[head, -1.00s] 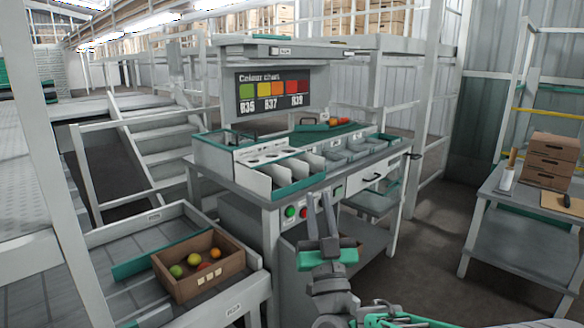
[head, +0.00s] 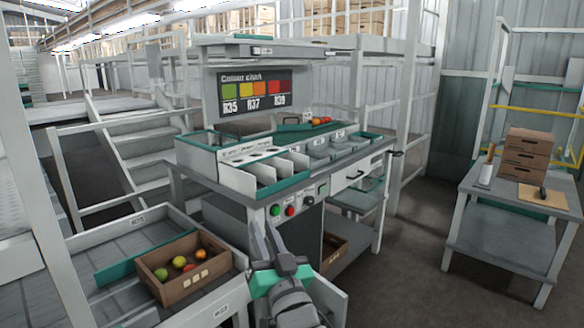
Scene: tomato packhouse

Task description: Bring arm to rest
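My gripper (head: 262,226) is in the lower middle of the head view, grey with a teal band. Its two fingers point up, with a narrow gap between them and nothing held. It shows in front of the grading bench's lower front, below the green button (head: 275,210) and red button (head: 290,211). I cannot tell its exact distance from the bench. My wrist runs down out of the bottom edge.
The grading bench (head: 216,189) holds white dividers and a colour chart (head: 256,92). A brown crate (head: 203,285) with several tomatoes stands at lower left. Floor between bench and table is clear.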

